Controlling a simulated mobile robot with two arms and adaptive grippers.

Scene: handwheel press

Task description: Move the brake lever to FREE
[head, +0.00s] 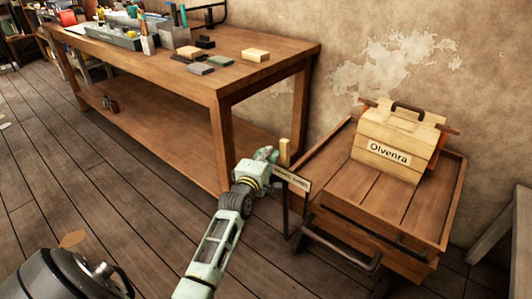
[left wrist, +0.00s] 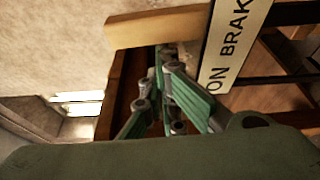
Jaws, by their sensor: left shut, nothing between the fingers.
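The brake lever shows as a pale wooden grip (head: 284,148) beside the wooden cart. In the left wrist view the grip (left wrist: 150,27) lies across the top of the picture. A cream sign plate (head: 293,179) is just below the grip; in the left wrist view the plate (left wrist: 236,42) reads "ON BRAK", the rest cut off. My left gripper (head: 269,155) is shut and empty, just left of the grip. In the left wrist view its fingertips (left wrist: 164,52) are close to the grip; I cannot tell whether they touch. My right gripper is not in view.
The wooden cart (head: 325,205) stands against the wall, carrying a box labelled "Olvenra" (head: 395,138). A workbench (head: 275,67) with tools and blocks stands behind my left arm. The plank floor (head: 120,190) at left is mostly clear.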

